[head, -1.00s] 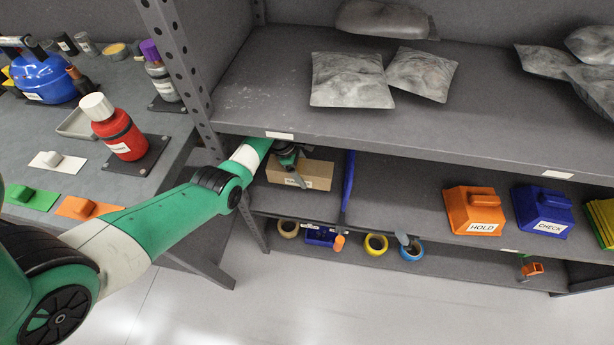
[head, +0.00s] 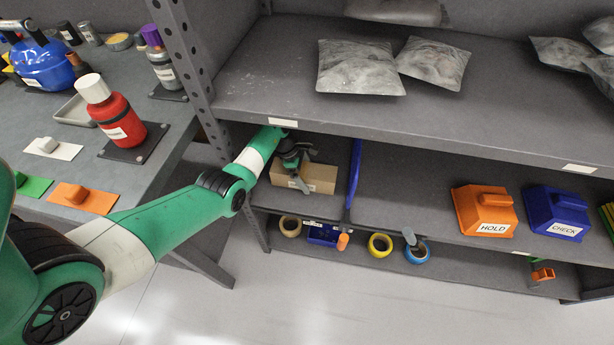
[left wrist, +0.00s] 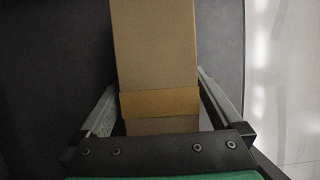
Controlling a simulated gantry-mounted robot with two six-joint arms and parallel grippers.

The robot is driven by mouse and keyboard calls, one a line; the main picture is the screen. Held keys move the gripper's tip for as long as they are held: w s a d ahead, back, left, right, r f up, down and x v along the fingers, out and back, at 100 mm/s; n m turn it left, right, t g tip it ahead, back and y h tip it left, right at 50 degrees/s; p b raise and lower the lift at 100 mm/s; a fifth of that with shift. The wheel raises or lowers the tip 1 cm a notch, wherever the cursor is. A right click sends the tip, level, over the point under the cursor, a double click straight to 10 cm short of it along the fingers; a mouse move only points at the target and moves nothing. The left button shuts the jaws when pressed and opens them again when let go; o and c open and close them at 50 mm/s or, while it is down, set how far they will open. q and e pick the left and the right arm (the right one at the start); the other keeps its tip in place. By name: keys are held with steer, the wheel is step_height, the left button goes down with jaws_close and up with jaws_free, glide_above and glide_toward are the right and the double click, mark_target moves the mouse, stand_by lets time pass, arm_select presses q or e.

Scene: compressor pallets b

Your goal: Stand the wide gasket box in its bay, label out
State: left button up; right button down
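The wide gasket box (head: 318,178) is a plain brown carton on the middle shelf, at the left end, between the rack post and a blue divider (head: 353,175). My left gripper (head: 301,168) is at the front left of the box. In the left wrist view its fingers (left wrist: 158,92) lie on either side of the carton (left wrist: 155,50), spread, with narrow gaps beside it. My right gripper is in neither view.
The shelf above (head: 400,110) hangs close over my left forearm and carries grey bags (head: 360,68). An orange HOLD block (head: 484,211) and a blue CHECK block (head: 553,213) stand right of the divider. Tape rolls (head: 380,245) sit below. A red bottle (head: 115,115) stands on the left bench.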

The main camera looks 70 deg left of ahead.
mark_target(303, 169)
arm_select(q)
steer(key=shift+r, duration=0.25)
steer(key=p+v, duration=0.4)
steer(key=shift+f, duration=0.1)
stand_by(0.3)
